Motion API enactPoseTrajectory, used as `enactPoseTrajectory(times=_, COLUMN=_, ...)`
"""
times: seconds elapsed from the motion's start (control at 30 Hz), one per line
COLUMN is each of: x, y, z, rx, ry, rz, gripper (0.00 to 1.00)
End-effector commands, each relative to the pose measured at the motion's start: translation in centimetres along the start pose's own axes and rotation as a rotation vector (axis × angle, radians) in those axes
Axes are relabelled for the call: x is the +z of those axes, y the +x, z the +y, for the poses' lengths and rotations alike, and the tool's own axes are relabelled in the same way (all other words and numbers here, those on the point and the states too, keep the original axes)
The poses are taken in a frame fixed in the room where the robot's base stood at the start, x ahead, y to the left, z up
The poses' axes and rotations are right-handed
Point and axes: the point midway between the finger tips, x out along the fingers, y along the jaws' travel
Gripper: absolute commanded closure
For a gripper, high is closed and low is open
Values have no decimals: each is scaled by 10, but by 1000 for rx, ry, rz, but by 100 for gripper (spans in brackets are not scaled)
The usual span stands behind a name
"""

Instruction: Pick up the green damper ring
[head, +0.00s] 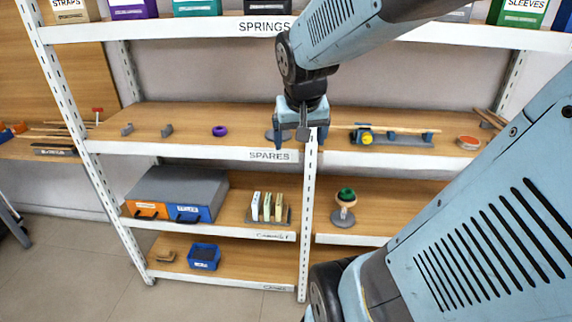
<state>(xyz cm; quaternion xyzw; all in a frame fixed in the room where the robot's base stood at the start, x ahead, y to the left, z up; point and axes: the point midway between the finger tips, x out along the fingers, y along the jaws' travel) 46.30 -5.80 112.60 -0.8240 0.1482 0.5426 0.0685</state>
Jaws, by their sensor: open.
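The green damper ring (346,193) sits on top of a small wooden stand (344,207) with a grey round base, on the right side of the shelf below the one labelled SPARES. My gripper (302,140) hangs pointing down in front of the SPARES shelf, beside the middle upright. It is open, and I see nothing held in it. The green ring is below and to the right of my gripper, well apart from it.
The white middle upright (307,220) stands left of the ring's stand. Several thin upright pieces in a rack (268,207) stand left of that upright. The SPARES shelf (400,155) lies above the ring. A purple ring (220,131) lies on that shelf.

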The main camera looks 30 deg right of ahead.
Motion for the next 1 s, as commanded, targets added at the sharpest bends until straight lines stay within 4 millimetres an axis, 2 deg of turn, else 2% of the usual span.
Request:
enactPoseTrajectory(times=0.03, x=-6, y=15, z=6, rx=21, ry=37, rz=-20, gripper=10)
enactPoseTrajectory(times=0.2, x=-23, y=61, z=26, rx=75, ry=157, rz=-60, gripper=10)
enactPoseTrajectory(times=0.47, x=-35, y=135, z=63, rx=118, ry=345, rz=-121, gripper=10)
enactPoseTrajectory(times=0.73, x=-28, y=212, z=102, rx=116, ry=554, rz=-184, gripper=10)
enactPoseTrajectory(times=1.0, x=-7, y=285, z=135, rx=65, ry=787, rz=-243, gripper=10)
